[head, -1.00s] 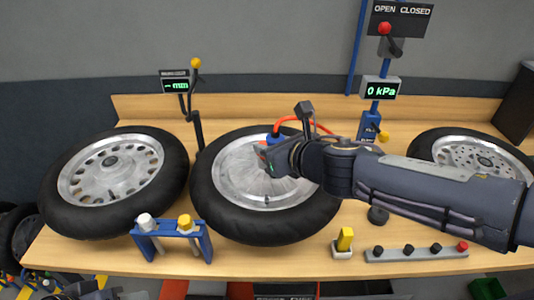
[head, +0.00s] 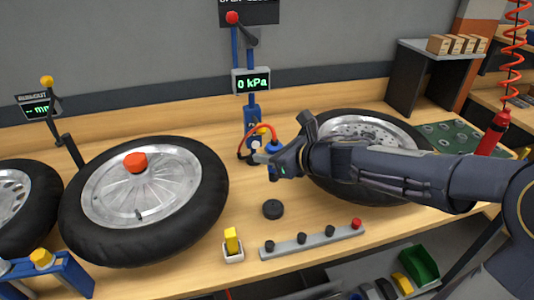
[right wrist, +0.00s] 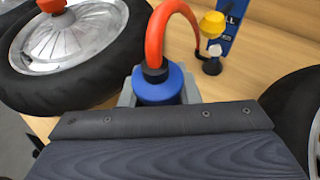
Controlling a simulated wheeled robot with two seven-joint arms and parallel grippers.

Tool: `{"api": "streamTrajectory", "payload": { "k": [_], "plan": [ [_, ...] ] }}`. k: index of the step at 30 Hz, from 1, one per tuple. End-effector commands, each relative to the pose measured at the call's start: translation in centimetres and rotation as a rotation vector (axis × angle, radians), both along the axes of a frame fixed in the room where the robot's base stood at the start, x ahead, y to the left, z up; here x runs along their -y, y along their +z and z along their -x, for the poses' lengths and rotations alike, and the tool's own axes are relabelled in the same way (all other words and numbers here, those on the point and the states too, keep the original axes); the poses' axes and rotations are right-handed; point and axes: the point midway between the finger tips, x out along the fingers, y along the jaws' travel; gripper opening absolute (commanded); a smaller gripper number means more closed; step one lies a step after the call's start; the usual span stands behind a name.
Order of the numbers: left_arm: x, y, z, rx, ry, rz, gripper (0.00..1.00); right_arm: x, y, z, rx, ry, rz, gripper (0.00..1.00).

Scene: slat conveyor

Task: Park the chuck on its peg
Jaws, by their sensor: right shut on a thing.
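My right gripper (head: 277,166) is shut on the blue cylindrical chuck (head: 273,148), held above the bench in front of the blue post (head: 251,115). In the right wrist view the chuck (right wrist: 158,86) sits between the grey fingers, with a red hose (right wrist: 172,20) arching from its top toward the post. I cannot make out a distinct peg. A yellow knob over a white part (right wrist: 213,25) shows at the post. My left gripper is not in view.
A spoked wheel (head: 185,215) with a red knob (head: 135,162) lies left; another wheel (head: 400,125) lies behind my right arm. A black round piece (head: 273,209), a yellow-topped block (head: 232,243) and a grey knobbed bar (head: 312,242) stand near the front edge.

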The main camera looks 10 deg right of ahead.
Motion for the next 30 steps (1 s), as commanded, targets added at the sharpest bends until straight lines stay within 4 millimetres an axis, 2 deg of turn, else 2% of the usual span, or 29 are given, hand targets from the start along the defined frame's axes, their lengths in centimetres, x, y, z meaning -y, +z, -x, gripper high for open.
{"api": "streamTrajectory", "payload": {
  "k": [21,30],
  "plan": [
    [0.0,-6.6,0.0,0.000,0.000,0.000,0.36,0.0,-6.8,0.0,0.000,-0.002,0.000,0.00],
    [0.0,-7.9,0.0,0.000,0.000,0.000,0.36,0.0,-8.0,0.0,0.001,-0.002,-0.001,0.00]
  ]
}}
